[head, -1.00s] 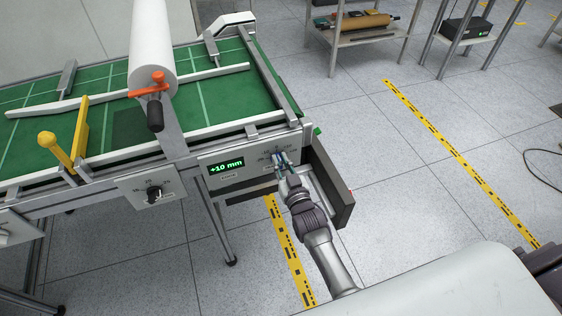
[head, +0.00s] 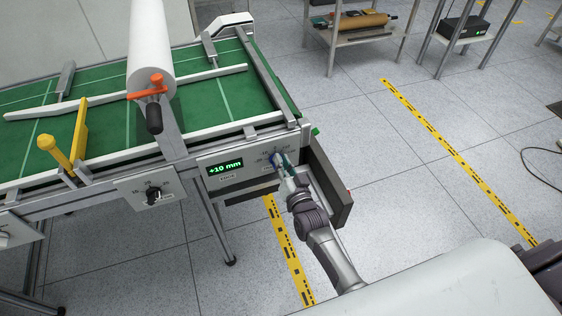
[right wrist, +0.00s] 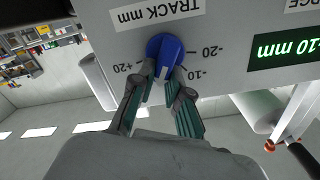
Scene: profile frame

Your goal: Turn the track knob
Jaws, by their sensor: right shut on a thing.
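My right gripper (right wrist: 163,82) is shut on the knob, one finger on each side. In the head view my right gripper (head: 278,160) covers most of the knob at the panel's right end. My left gripper is not in view.
A second black knob (head: 154,196) is on a panel to the left. The green belt (head: 190,100) runs behind, with a white roll (head: 151,50) above it. A grey box-like part (head: 332,185) sticks out just right of my right arm. Open floor lies further right.

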